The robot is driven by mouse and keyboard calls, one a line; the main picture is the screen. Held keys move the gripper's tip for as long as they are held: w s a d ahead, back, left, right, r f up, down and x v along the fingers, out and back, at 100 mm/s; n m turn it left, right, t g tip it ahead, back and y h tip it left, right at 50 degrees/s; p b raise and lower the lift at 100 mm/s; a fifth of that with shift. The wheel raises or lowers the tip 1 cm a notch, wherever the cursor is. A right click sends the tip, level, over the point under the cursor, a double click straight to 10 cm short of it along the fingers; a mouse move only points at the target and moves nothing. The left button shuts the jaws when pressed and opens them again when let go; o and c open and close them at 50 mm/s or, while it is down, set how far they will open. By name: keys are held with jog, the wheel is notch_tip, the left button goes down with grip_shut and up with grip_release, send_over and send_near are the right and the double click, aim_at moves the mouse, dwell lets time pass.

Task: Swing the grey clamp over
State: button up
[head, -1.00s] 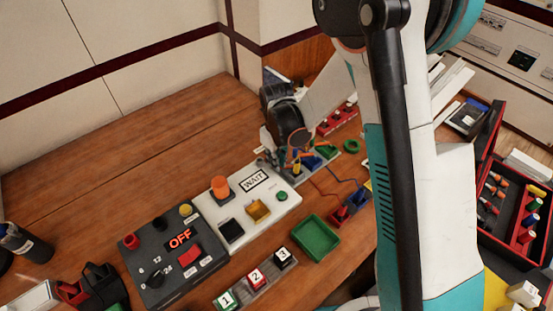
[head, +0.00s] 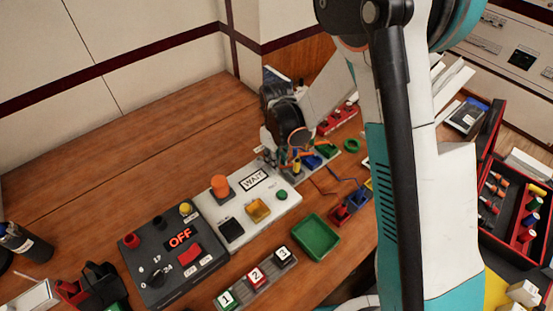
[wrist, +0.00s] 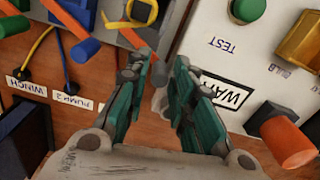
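My gripper (wrist: 161,72) points down at the table with its two teal-padded fingers apart, and I see nothing clearly held between them. A small grey piece (wrist: 160,101) shows in the gap between the fingers; I cannot tell whether it is the clamp or touches them. In the head view my gripper hangs at the right end of the white WAIT panel (head: 277,214), largely hiding what lies under it. No grey clamp shows clearly.
The white panel carries an orange knob (wrist: 287,143) and a green TEST button (wrist: 246,10) close to my fingers. Blue and yellow cables run to the WINCH and PUMP sockets on the left. A green tray (head: 316,237) lies in front. The table's back left is clear.

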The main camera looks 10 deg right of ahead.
jog(key=shift+r, duration=0.1)
notch_tip(320, 180, up, 12)
dwell(0.5)
jog(key=s+d+r+m+t, duration=0.3)
jog(key=s+d+r+m, duration=0.1)
jog(key=s+d+r, duration=0.6)
jog(key=s+d+r+m+t, duration=0.1)
jog(key=s+d+m+t, duration=0.1)
jog(key=s, duration=0.3)
jog(key=s+d+r+m+t, duration=0.2)
jog(key=s, duration=0.3)
jog(key=shift+s+r, duration=0.25)
jog(key=shift+s, duration=0.1)
